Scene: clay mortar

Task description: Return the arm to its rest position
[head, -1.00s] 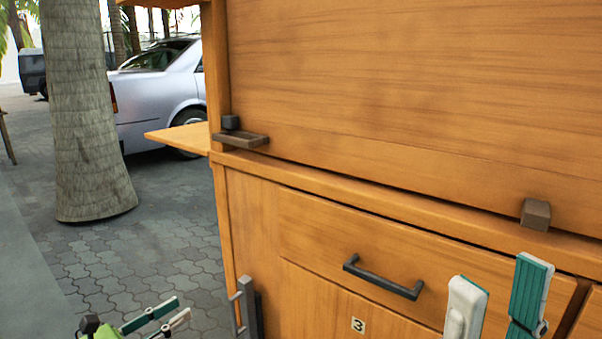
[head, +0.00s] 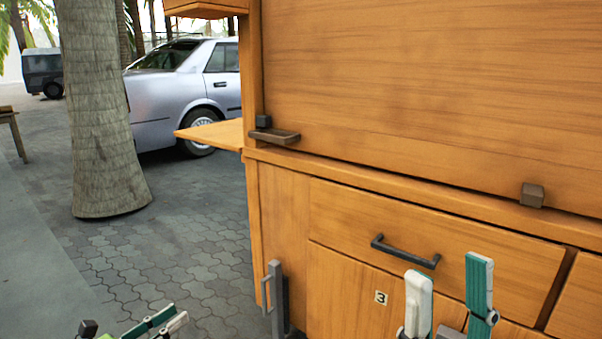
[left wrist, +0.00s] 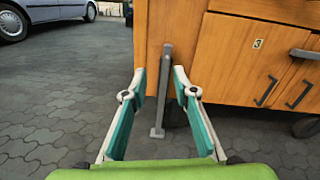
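My left gripper (head: 160,325) is at the bottom left of the head view, over the paving and left of the wooden cart. In the left wrist view its two green-and-white fingers (left wrist: 158,90) stand apart with nothing held between them. A grey metal bar on the cart's corner shows beyond them. My right gripper (head: 450,300) is at the bottom right of the head view, in front of the cart's drawer. Its two fingers are apart with no object seen between them. The rest of both arms is out of the head view.
The wooden cart (head: 420,110) fills the right side, with a drawer handle (head: 405,252), a side shelf (head: 215,134) and a grey upright bar (head: 276,298). A palm trunk (head: 100,110) and a silver car (head: 180,95) stand further back. Paving (head: 190,255) left of the cart is clear.

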